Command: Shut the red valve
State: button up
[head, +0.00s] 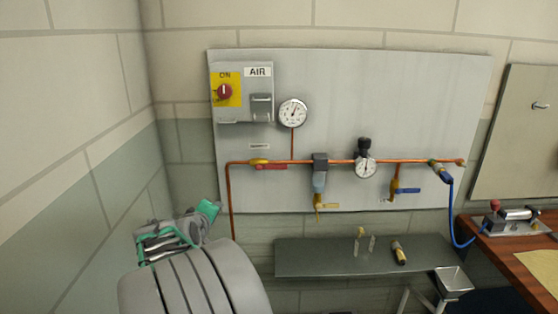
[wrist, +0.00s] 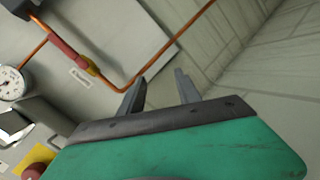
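The red valve has a brass-yellow body (head: 259,161) on the copper pipe at the left of the wall panel. Its red handle (head: 271,167) lies along the pipe, pointing right. In the wrist view the red handle (wrist: 64,47) and brass body (wrist: 92,67) are at the upper left, in line with the pipe. My gripper (wrist: 160,91) is open, with two grey fingers apart and nothing between them. It is clear of the valve. In the head view my arm is at the lower left, below and left of the valve, and the fingertips are hard to make out.
A grey AIR box (head: 243,108) with a red knob (head: 224,91) sits above the valve, beside a gauge (head: 293,112). A blue-handled valve (head: 408,190) and regulator gauge (head: 365,167) are further right. A dark shelf (head: 320,262) stands below. A side wall is close on the left.

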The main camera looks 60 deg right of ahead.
aim_at(279, 168)
jog(key=s+d+r+g+h+p, duration=0.1)
jog(key=s+d+r+h, duration=0.1)
jog(key=d, duration=0.5)
jog(key=s+d+r+n+g+h+p, duration=0.1)
jog(key=s+d+r+h, duration=0.1)
jog(key=s+d, duration=0.3)
jog(key=s+d+r+n+g+h+p, duration=0.1)
jog(key=s+d+r+h, duration=0.1)
jog(key=d, duration=0.8)
jog(key=shift+s+d+r+g, duration=0.2)
jog(key=shift+s+r+g, duration=0.1)
jog(key=shift+s+r, duration=0.4)
jog(key=shift+d+f, duration=0.15)
jog(key=shift+c, duration=0.4)
grip_shut()
